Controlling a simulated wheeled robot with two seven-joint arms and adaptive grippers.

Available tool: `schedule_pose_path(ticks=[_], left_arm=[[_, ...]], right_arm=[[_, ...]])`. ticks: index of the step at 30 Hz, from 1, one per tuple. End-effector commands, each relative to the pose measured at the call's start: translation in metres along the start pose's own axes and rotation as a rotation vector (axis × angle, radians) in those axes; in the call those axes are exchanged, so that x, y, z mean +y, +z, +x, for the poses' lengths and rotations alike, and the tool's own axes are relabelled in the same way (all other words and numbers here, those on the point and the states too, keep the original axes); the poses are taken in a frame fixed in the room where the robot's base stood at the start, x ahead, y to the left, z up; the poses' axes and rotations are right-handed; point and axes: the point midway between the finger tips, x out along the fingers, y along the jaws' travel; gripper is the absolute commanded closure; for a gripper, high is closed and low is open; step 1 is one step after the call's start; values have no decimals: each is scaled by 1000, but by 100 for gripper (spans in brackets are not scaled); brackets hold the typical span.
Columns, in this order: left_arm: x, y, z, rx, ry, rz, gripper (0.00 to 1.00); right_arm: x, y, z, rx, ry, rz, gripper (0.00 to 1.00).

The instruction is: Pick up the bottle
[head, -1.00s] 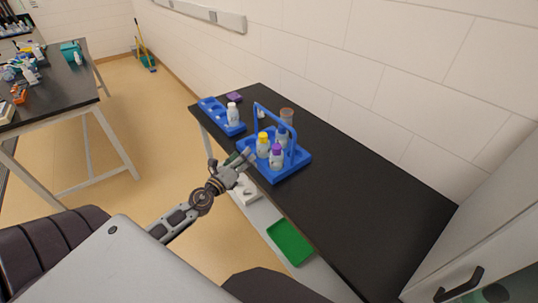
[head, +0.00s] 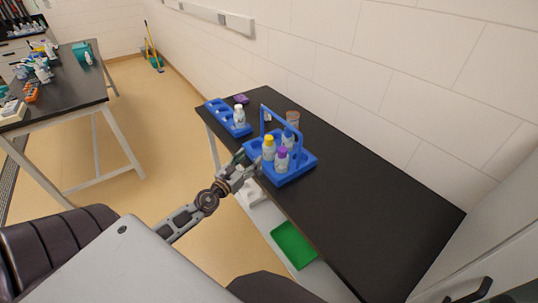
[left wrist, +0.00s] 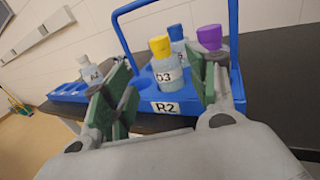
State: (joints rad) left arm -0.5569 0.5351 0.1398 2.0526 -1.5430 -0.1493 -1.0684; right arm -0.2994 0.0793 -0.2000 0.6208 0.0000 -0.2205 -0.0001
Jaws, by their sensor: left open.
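Several bottles stand upright in a blue handled carrier (head: 303,167) on the black bench. A yellow-capped bottle (head: 268,151) is in the carrier, and in the left wrist view its label reads D3 (left wrist: 166,72). A purple-capped bottle (head: 282,162) and a blue-capped bottle (head: 288,138) stand beside it. A white-capped bottle (head: 239,118) stands in a separate blue rack (head: 217,109). My left gripper (head: 246,162) is open at the carrier's left side. In the left wrist view the yellow-capped bottle shows between its green-padded fingers (left wrist: 162,84), apparently not gripped. My right gripper is out of view.
The carrier's tall handle (head: 289,122) arches above its bottles. A brown-topped container (head: 292,118) stands behind, near the wall. The right part of the black bench (head: 370,205) is clear. A green tray (head: 293,245) lies on the lower shelf. Another cluttered bench (head: 75,95) stands at left.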

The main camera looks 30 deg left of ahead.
Motion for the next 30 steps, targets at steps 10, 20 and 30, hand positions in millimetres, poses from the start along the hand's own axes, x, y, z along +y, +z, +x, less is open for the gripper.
schedule_pose_path(ticks=[10, 20, 30], left_arm=[[0, 1, 7, -1, 0, -2, 42], [0, 2, 27, -1, 1, -3, 42], [0, 1, 48, -1, 1, -3, 42]], right_arm=[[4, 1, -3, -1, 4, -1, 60], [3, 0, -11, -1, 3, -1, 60], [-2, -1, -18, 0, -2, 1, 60]])
